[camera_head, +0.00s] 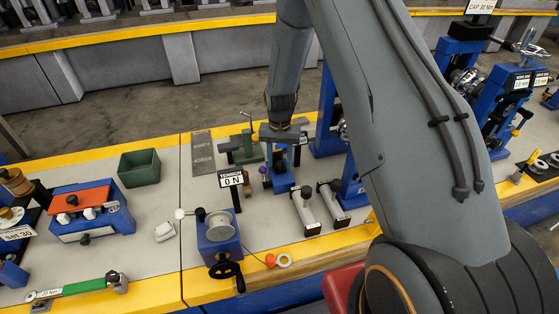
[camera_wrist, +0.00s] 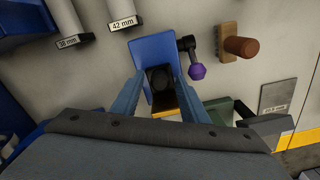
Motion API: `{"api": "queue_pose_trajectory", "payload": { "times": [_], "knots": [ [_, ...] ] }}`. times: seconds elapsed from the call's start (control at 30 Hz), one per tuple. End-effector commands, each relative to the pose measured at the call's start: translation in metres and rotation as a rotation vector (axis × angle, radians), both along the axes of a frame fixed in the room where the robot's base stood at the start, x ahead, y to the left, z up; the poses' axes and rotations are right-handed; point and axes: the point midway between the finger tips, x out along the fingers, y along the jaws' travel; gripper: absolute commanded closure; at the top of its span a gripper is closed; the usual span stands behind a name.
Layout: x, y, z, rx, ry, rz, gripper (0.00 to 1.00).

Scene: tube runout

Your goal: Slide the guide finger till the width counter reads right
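In the wrist view, my gripper (camera_wrist: 158,76) points down at a blue block (camera_wrist: 150,47), its two blue-grey fingers apart. A black lever with a purple ball (camera_wrist: 197,72) stands right of the block. A grey plate (camera_wrist: 275,96) at the right bears a small mm label, too blurred to read surely; I cannot tell whether it is the width counter. No part is clearly recognisable as the guide finger. In the head view, my gripper (camera_head: 280,139) is above the blue block (camera_head: 283,178).
Two metal cylinders (camera_head: 304,210) (camera_head: 333,204) lie close by, labelled 38 mm and 42 mm in the wrist view. A green vise-like stand (camera_head: 247,149) is left of my gripper.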

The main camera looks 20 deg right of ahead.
Motion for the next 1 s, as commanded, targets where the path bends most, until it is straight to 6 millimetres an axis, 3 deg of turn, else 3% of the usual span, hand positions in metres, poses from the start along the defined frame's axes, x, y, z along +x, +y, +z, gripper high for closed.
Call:
{"api": "queue_pose_trajectory", "payload": {
  "times": [0.03, 0.23, 0.77, 0.8, 0.9, 1.0],
  "knots": [
    [-0.0001, 0.0000, 0.0001, 0.000, 0.000, 0.000, 0.66],
    [-0.0002, 0.0000, 0.0001, 0.000, 0.000, 0.000, 1.00],
    [-0.0018, 0.0001, -0.0001, 0.000, 0.002, 0.000, 1.00],
    [-0.0018, 0.0001, -0.0001, 0.000, 0.002, 0.000, 0.77],
    [-0.0017, 0.0001, 0.0000, 0.000, 0.002, 0.000, 0.60],
    [-0.0016, 0.0001, 0.0000, -0.001, 0.001, 0.000, 0.60]
  ]
}}
